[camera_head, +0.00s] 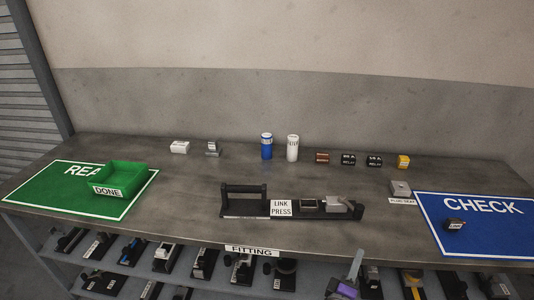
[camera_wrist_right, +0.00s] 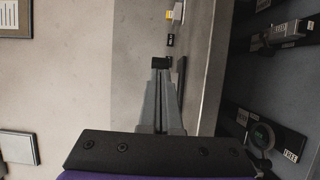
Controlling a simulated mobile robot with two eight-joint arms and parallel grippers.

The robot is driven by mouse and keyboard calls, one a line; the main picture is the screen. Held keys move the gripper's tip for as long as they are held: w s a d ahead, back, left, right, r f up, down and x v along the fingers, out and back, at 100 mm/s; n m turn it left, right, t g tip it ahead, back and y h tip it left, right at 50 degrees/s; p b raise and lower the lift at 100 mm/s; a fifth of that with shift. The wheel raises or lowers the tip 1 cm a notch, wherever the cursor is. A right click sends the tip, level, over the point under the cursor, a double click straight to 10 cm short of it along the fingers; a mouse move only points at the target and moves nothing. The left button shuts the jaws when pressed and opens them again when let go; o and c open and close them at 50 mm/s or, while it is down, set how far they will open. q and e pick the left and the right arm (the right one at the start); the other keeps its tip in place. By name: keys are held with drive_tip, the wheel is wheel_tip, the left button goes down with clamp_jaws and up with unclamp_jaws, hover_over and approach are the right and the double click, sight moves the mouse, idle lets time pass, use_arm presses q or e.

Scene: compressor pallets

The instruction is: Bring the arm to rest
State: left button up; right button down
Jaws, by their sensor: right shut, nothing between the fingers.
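My right gripper (camera_head: 357,258) shows small at the bottom edge of the head view, in front of the bench, with a purple part below its grey fingers. In the right wrist view my right gripper (camera_wrist_right: 161,64) has its fingers together, with nothing held. It is apart from the things on the bench. My left gripper is not in view.
The grey bench holds a green tray (camera_head: 125,176) on a green mat (camera_head: 50,188), a link press (camera_head: 240,205), and a blue CHECK mat (camera_head: 485,235) with a small dark LINK block (camera_head: 455,225). Cans and small boxes stand along the back. Several parts fill the shelf below.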

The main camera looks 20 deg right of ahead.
drive_tip(key=s+a+f+m+g+y, duration=0.3)
drive_tip(key=s+f+m+g+y, duration=0.2)
drive_tip(key=f, duration=0.3)
drive_tip(key=s+a+f+m+g+y, duration=0.1)
drive_tip(key=s+a+f+m+y, duration=0.2)
drive_tip(key=a, duration=0.4)
drive_tip(key=s+a+g+y, duration=0.1)
drive_tip(key=s+a+y, duration=0.2)
drive_tip(key=a+y, duration=0.4)
use_arm(q)
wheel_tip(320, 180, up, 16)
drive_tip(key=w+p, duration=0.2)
drive_tip(key=p, duration=1.2)
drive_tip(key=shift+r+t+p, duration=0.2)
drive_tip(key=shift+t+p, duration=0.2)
use_arm(e)
wheel_tip(320, 180, up, 16)
drive_tip(key=w+h, duration=0.1)
drive_tip(key=w, duration=0.1)
drive_tip(key=shift+a+r+t, duration=0.15)
drive_tip(key=shift+t, duration=0.15)
